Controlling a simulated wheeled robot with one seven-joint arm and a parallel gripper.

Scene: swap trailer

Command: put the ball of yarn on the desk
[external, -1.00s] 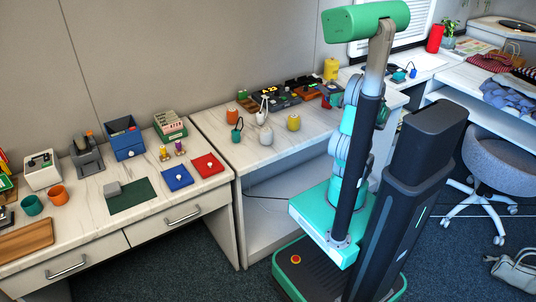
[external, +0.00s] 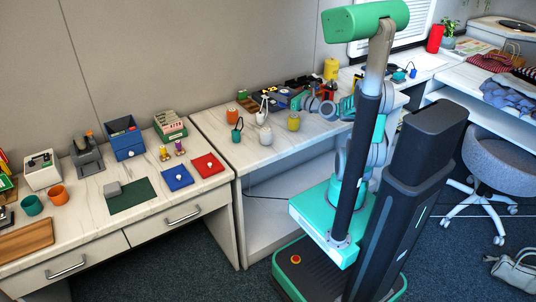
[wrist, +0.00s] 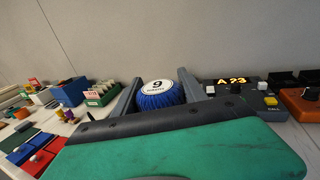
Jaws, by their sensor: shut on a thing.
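A blue ball of yarn (wrist: 158,101) with a round white label marked 9 sits between the two fingers of my gripper (wrist: 159,78) in the wrist view. My gripper is shut on it. In the external view my arm reaches left over the middle worktop (external: 222,128), toward the row of devices at its back. The ball is too small there to make out surely. Whether it touches the worktop cannot be told. Which of the surfaces is the desk is not marked.
A black device with a lit display (wrist: 232,82) stands right of the ball. An orange pot (external: 231,112), a white pot (external: 265,135) and a yellow pot (external: 293,122) stand on the worktop. A green card box (external: 170,125) is on the left counter. The worktop's front left is clear.

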